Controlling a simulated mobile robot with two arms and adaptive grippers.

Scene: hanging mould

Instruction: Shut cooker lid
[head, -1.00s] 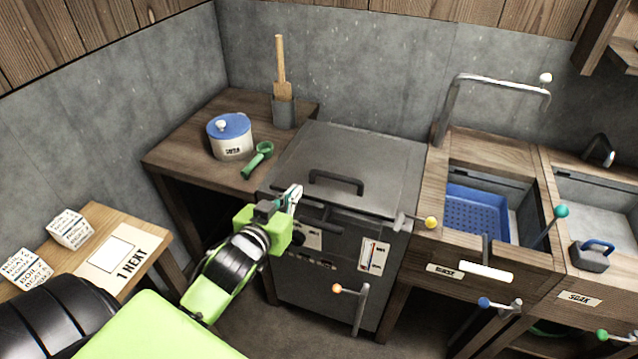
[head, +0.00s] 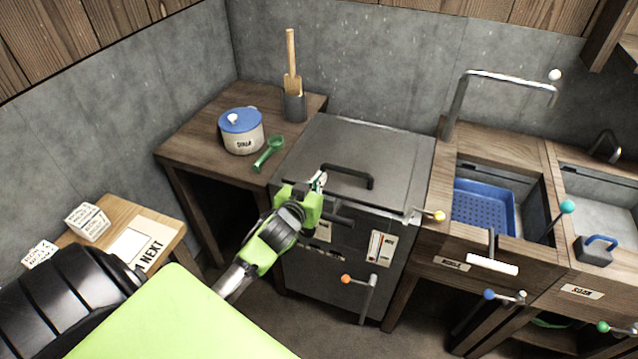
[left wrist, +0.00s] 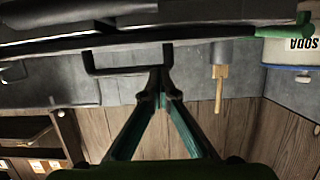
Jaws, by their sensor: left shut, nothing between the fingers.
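The grey cooker (head: 313,278) stands in the middle of the head view. Its flat grey lid (head: 377,151) lies level across the top, with no clear gap visible. A dark bar handle (head: 350,180) sits on the lid. My left gripper (head: 318,181) is shut and empty, with its tips at the lid's front-left part, near the handle's left end. In the left wrist view, the shut fingertips (left wrist: 160,75) are close to the dark handle (left wrist: 125,70); whether they touch it I cannot tell. My right gripper is not in view.
A side table (head: 190,140) left of the cooker holds a blue-lidded soda pot (head: 243,143), a green scoop (head: 268,154) and a wooden paddle in a holder (head: 294,108). Right of the cooker are a sink with a blue basket (head: 483,210) and coloured-knob levers.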

